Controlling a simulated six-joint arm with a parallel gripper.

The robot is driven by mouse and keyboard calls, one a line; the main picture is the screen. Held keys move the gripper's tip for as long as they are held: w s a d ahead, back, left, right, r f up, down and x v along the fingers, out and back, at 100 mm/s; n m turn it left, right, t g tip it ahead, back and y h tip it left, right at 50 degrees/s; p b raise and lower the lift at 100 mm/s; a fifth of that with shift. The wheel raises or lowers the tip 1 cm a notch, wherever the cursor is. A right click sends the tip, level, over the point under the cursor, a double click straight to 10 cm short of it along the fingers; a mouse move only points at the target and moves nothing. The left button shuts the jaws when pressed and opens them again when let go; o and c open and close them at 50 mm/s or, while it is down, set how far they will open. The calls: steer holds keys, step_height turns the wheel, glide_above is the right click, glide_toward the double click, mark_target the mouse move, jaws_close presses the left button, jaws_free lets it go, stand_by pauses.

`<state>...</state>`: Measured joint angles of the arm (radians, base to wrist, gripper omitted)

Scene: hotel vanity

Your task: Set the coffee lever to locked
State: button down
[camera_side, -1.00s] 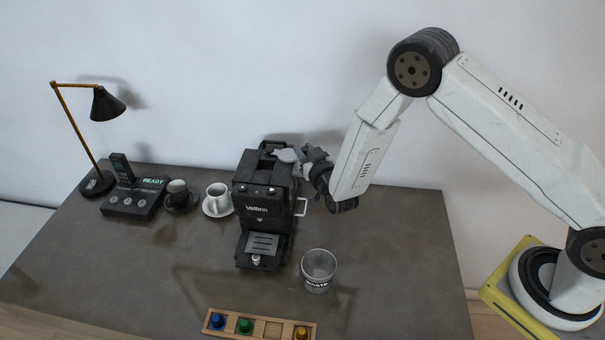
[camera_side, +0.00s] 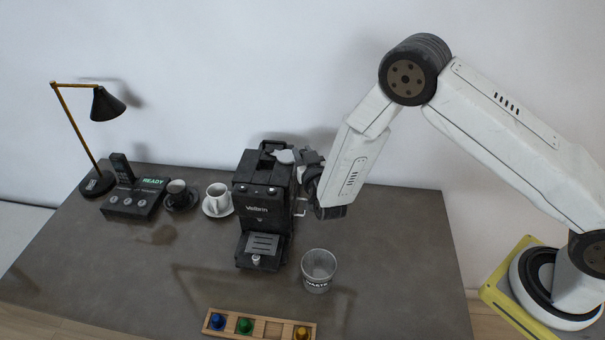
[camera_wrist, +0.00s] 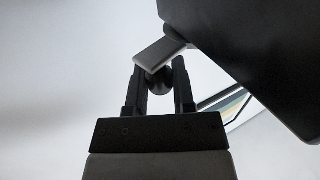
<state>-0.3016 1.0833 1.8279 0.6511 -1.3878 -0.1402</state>
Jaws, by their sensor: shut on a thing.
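The black coffee machine (camera_side: 257,208) stands upright on the table in the side view. In the wrist view its dark body (camera_wrist: 255,50) fills the upper right. A grey flat lever (camera_wrist: 160,52) with a round black knob (camera_wrist: 160,82) reaches out beside it. My gripper (camera_wrist: 160,75) has its two fingers on either side of that knob and is shut on it. In the side view my gripper (camera_side: 309,163) is at the upper right side of the machine, and I cannot make out the lever's exact angle there.
A glass waste bin (camera_side: 319,270) stands right of the machine's front. A wooden tray (camera_side: 273,329) with coloured capsules lies at the front edge. The right tabletop is clear.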

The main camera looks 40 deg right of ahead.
steer(key=shift+s+a+m+g+h, duration=0.25)
steer(key=shift+a+m+g+h, duration=0.45)
steer(key=shift+h, duration=0.5)
steer(key=shift+s+a+m+g+h, duration=0.2)
steer(key=shift+a+m+g+h, duration=0.3)
steer(key=shift+a+m+h, duration=0.45)
steer(key=shift+d+h, duration=0.2)
steer(key=shift+h, duration=0.05)
steer(key=shift+c, duration=2.3)
jaws_free()
steer(key=v, duration=0.7)
steer(key=shift+s+a, duration=0.2)
steer(key=shift+s, duration=0.15)
